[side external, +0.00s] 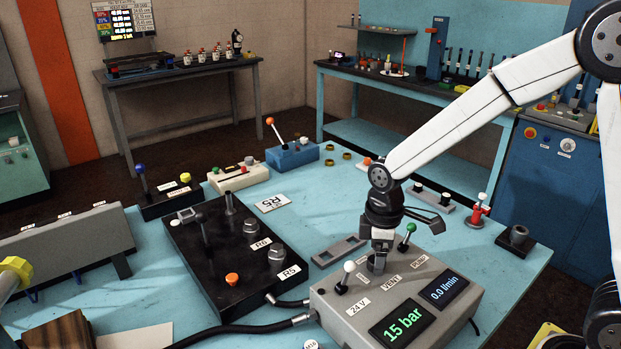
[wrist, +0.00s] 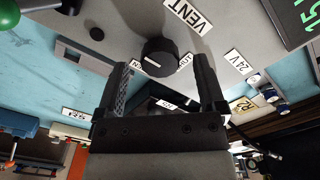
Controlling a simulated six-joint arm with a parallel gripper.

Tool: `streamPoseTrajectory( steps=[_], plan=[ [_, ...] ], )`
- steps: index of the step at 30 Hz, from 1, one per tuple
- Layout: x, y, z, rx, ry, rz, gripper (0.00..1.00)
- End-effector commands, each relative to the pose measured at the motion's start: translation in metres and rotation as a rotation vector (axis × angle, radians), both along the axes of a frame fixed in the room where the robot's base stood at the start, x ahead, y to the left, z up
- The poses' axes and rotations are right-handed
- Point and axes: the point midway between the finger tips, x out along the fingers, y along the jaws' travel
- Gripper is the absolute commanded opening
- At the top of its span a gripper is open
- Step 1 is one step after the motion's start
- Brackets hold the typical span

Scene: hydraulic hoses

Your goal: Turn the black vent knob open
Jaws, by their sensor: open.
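The black vent knob (wrist: 160,56) shows in the wrist view on the grey control box (side external: 335,300), with the VENT label (wrist: 188,14) beside it. A short white pointer line shows on the knob, and small labels sit on either side, partly covered. My gripper (wrist: 162,66) is open, with one finger to each side of the knob near its edge; I cannot tell whether they touch it. In the side view my gripper (side external: 377,266) points down at the box by the VENT label and hides most of the knob. The box display (side external: 403,328) reads 15 bar.
A white-tipped lever (side external: 347,275) and a green-tipped lever (side external: 407,236) stand close on either side of my gripper. A second display (side external: 444,288) reads 0.0 l/min. A black block with connectors (side external: 231,245) and hoses (side external: 235,328) lies left of the box.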

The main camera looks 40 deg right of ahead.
Motion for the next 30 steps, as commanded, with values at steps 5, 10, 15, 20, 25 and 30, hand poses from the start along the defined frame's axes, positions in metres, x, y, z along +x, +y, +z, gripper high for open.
streamPoseTrajectory(
  steps=[5, 10, 15, 20, 25, 30],
  plan=[
    [-0.0003, 0.0000, -0.0083, 0.000, 0.000, 0.000, 0.89],
    [-0.0003, 0.0000, -0.0091, 0.000, 0.000, 0.000, 0.89],
    [-0.0002, -0.0001, -0.0089, 0.000, 0.000, 0.000, 0.70],
    [-0.0003, 0.0000, -0.0089, 0.000, 0.000, 0.000, 0.19],
    [-0.0003, 0.0000, -0.0088, 0.000, 0.000, -0.001, 0.00],
    [-0.0002, 0.0001, -0.0087, 0.000, 0.000, -0.017, 0.00]
  ],
)
